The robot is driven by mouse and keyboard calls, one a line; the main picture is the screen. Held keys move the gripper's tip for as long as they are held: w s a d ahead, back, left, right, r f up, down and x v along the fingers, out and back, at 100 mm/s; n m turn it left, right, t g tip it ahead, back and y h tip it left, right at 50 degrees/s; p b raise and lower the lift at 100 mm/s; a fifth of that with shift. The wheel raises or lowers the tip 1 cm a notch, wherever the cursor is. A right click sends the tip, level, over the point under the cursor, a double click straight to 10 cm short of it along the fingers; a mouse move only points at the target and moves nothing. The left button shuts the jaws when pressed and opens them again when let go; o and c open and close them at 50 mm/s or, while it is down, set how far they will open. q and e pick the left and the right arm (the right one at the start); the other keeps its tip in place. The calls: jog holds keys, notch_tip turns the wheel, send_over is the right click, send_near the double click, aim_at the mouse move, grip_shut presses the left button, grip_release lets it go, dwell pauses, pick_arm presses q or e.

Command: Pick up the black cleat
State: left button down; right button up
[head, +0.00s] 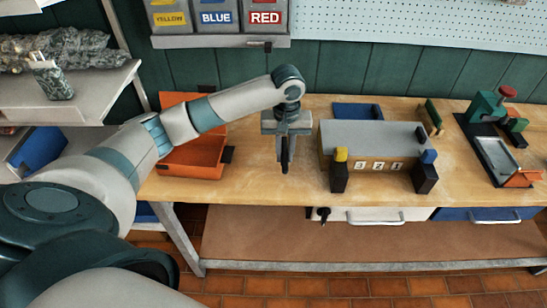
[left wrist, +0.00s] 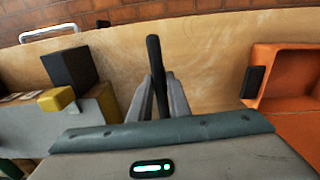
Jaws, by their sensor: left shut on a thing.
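The black cleat (head: 285,160) is a slim dark bar held by my left gripper (head: 286,140) over the workbench, between the orange tray and the grey numbered block. In the left wrist view the cleat (left wrist: 155,70) stands out between the two grey fingers of my left gripper (left wrist: 160,98), which are shut on it. The fingers hide part of it. I cannot tell whether its lower end touches the bench top. My right gripper is not in view.
The orange tray (head: 190,172) lies left, with a small black piece (head: 228,154) at its right edge. The grey block (head: 365,135) stands right, with black posts (head: 339,178) (head: 425,178) in front. A green device (head: 486,106) stands far right. Bare wood (head: 260,188) lies in front.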

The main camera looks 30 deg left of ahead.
pick_arm(q)
jog(key=d+r+b, duration=0.1)
jog(key=d+r, duration=0.3)
jog(key=d, duration=0.2)
jog(key=shift+s+d, duration=0.3)
jog(key=shift+d, duration=0.05)
